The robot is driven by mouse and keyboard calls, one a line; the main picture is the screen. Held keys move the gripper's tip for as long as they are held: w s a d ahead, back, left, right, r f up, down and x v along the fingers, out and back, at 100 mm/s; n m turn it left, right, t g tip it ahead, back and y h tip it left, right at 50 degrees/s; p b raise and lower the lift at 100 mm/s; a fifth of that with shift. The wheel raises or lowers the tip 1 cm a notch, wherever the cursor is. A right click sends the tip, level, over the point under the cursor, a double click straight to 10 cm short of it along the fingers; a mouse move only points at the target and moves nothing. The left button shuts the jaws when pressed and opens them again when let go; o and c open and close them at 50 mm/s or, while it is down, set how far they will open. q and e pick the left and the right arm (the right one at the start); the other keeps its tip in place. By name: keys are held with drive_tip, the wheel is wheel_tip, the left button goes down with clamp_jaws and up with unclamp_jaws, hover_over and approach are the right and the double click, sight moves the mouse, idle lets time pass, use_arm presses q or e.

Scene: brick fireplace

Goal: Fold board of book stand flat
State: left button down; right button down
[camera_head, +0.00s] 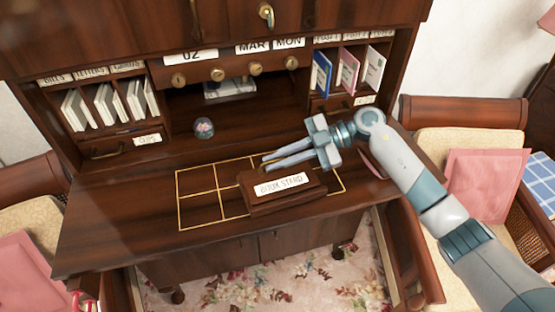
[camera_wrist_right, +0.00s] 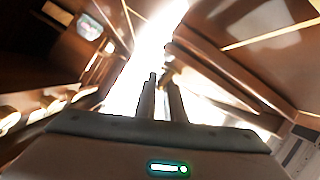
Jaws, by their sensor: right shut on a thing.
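The book stand (camera_head: 285,203) is a dark brown wooden piece on the desk, with a white label (camera_head: 281,185) reading BOOK STAND upside down to me. Its board looks low, but its exact tilt is hard to tell. My right gripper (camera_head: 264,161) reaches in from the right, just behind the stand's far edge, its long grey fingers pointing left. It is shut on the stand's board; the contact itself is hard to see. In the right wrist view the two fingers (camera_wrist_right: 162,82) are close together against strong glare. My left gripper is not in view.
Yellow outlined squares (camera_head: 197,196) mark the desk top. A small glass globe (camera_head: 204,127) stands behind them. Shelves with envelopes (camera_head: 108,103) and booklets (camera_head: 348,70) flank the desk. Chairs with pink cushions (camera_head: 487,186) stand either side. The desk's left part is clear.

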drive_tip(key=c, duration=2.2)
unclamp_jaws()
drive_tip(key=shift+f, duration=0.15)
drive_tip(key=shift+d, duration=0.15)
drive_tip(key=shift+w+d+r+b, duration=0.2)
drive_tip(key=shift+d+b, duration=0.25)
drive_tip(key=shift+d, duration=0.1)
drive_tip(key=shift+b+v, duration=2.8)
drive_tip(key=shift+v, duration=5.2)
drive_tip(key=shift+r, duration=0.2)
